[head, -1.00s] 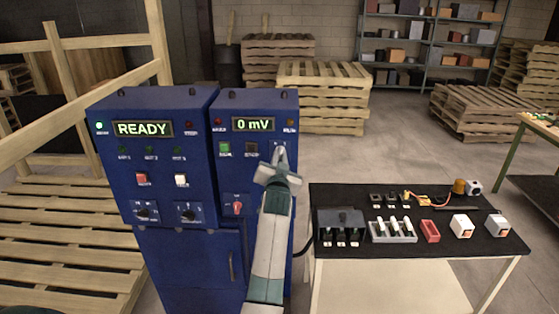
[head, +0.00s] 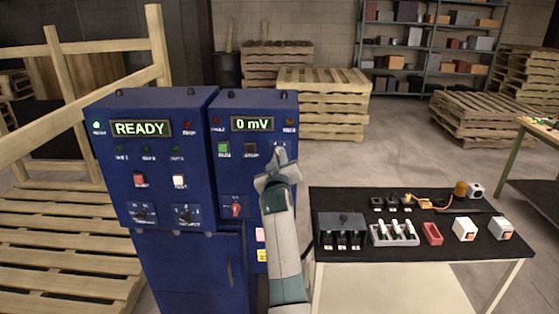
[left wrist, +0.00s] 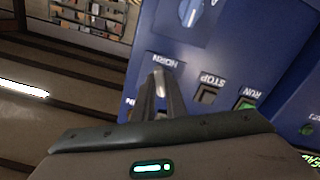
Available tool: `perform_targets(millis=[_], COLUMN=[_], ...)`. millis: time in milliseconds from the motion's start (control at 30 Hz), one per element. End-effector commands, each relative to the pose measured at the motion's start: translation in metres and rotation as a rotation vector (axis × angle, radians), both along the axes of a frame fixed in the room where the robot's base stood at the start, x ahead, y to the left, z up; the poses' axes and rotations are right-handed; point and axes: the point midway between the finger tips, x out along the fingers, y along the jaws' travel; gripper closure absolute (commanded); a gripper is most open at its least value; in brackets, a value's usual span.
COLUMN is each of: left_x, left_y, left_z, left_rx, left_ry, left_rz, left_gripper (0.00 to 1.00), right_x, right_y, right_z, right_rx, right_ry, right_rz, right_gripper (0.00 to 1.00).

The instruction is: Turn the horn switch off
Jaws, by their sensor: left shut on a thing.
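The horn switch sits on the right blue cabinet (head: 258,107), at the upper right of its panel. In the head view my left gripper (head: 281,157) covers it. In the left wrist view my left gripper (left wrist: 159,82) reaches the panel just beside the HORN label (left wrist: 163,61). Its fingers are shut on the horn switch, which is mostly hidden between them, so I cannot tell its lever position. My right gripper is in neither view.
Beside the switch are the black STOP button (head: 251,149) and the green RUN button (head: 223,149). A red knob (head: 237,210) is lower on the panel. The left blue cabinet (head: 150,104) reads READY. A black-topped table (head: 340,192) with parts stands to the right.

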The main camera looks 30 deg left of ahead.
Motion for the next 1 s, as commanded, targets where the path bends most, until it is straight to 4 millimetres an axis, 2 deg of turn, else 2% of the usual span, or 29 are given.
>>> perform_targets(millis=[233, 667, 700, 767, 1000], left_x=[0.0, 0.0001, 0.0001, 0.0002, 0.0001], left_y=[0.0002, 0.0, 0.0, -0.0001, 0.0], left_z=[0.0003, 0.0004, 0.0004, 0.0004, 0.0003], left_rx=[-0.066, -0.078, -0.078, -0.078, -0.076], left_ry=[-0.042, -0.048, -0.048, -0.048, -0.047], left_rz=[0.0, 0.0, 0.0, 0.0, 0.0], left_gripper=[1.0, 1.0, 0.81, 0.7, 0.7], right_x=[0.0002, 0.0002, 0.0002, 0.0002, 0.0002], right_y=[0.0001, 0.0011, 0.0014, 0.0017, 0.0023], right_z=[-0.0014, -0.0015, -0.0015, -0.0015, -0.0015], right_rx=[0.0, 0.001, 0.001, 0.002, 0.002], right_ry=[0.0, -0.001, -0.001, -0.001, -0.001], right_rz=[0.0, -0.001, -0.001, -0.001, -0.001], right_gripper=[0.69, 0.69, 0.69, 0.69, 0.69])
